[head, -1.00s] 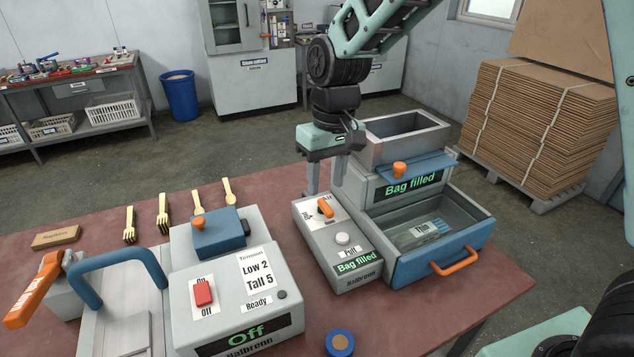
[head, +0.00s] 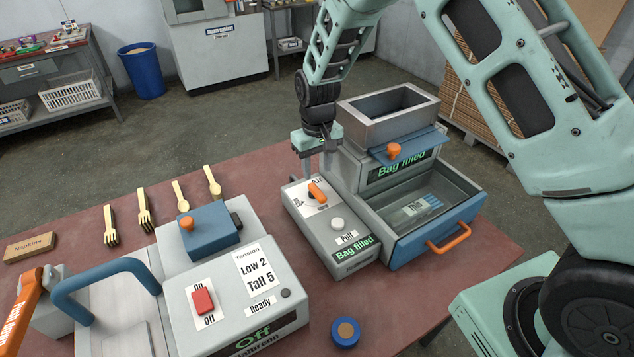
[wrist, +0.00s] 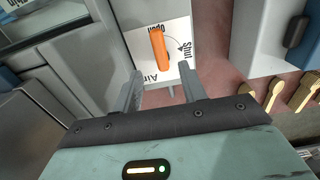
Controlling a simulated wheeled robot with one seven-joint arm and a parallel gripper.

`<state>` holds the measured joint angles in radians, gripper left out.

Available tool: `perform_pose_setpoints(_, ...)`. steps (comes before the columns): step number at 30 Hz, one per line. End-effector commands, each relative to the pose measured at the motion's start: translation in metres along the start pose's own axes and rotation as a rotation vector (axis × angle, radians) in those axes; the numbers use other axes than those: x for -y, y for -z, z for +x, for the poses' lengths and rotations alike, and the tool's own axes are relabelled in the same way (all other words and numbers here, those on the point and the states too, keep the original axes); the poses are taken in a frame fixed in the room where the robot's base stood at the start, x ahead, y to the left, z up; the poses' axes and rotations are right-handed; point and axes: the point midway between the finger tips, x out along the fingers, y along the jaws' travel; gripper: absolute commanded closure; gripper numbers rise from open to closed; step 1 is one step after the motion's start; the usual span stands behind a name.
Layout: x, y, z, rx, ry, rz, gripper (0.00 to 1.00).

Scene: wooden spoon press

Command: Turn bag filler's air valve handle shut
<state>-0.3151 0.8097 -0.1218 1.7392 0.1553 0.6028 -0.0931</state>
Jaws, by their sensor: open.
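The orange air valve handle (head: 317,192) sits on a white plate on top of the grey control box of the bag filler (head: 340,226). In the wrist view the handle (wrist: 159,49) lies nearly lengthwise, its far end at the "Open" label. The "Shut" label (wrist: 187,50) is to the right, with a curved arrow between them. My gripper (head: 310,174) is open and empty, just behind the handle in the head view. In the wrist view its two fingers (wrist: 162,88) point toward the handle, one on each side of its line, apart from it.
The bag filler's hopper (head: 388,115) and blue-fronted drawer (head: 425,220) stand right beside the control box. Its screens read "Bag filled". A grey press (head: 225,285) reading "Off" is at front left. Wooden forks and spoons (head: 144,209) lie behind it.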

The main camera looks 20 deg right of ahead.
Motion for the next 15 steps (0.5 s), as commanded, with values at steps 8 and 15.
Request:
perform_pose_setpoints(8, 0.0, -0.001, 0.05, 0.002, 0.0, 0.0, 0.58)
perform_pose_setpoints(15, 0.001, 0.0, 0.069, -0.001, 0.001, 0.0, 0.58)
